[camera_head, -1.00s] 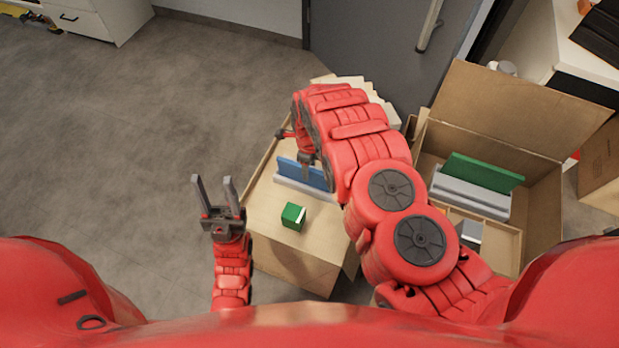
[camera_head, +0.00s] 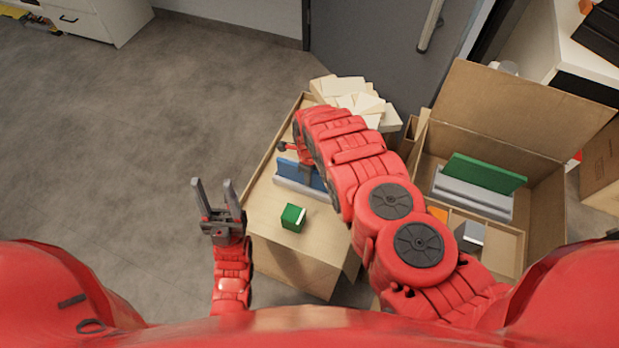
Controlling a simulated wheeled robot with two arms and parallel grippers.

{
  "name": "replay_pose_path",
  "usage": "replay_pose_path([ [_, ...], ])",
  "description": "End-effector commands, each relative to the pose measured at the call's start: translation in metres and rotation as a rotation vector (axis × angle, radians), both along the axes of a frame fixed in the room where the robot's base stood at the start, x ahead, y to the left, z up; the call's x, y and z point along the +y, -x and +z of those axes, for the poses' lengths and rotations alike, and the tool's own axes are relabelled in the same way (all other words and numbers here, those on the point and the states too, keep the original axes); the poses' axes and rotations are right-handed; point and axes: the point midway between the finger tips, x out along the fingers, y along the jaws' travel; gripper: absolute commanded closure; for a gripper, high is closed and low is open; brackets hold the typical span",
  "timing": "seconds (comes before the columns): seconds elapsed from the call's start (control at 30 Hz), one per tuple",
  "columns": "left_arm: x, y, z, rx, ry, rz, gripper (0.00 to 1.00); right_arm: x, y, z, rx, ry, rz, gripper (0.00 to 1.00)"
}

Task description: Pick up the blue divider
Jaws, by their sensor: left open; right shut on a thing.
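I cannot tell whether the divider is clear of the table. My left gripper (camera_head: 214,188) is open and empty, in the air left of the table.
A green cube (camera_head: 293,217) sits on the table in front of the divider. Pale blocks (camera_head: 345,90) are piled at the table's back. At the right, an open carton (camera_head: 545,195) holds a green panel (camera_head: 485,172), grey panels (camera_head: 472,193) and smaller blocks. Open floor lies left.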

Motion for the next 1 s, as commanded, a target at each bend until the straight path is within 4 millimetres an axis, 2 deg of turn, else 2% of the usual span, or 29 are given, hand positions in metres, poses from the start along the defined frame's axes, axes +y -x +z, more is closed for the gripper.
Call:
replay_pose_path([
  [0.57, 0.0, 0.0, 0.001, 0.0, 0.0, 0.0, 0.5, 0.0, 0.0, 0.004, 0.0, 0.001, 0.0, 1.0],
  [0.77, 0.0, 0.0, 0.006, 0.0, 0.0, 0.0, 0.5, 0.0, -0.001, 0.022, -0.003, -0.001, -0.001, 1.0],
  [1.0, 0.0, 0.0, 0.013, 0.0, 0.0, 0.0, 0.5, 0.001, 0.0, 0.057, 0.0, -0.002, 0.0, 1.0],
])
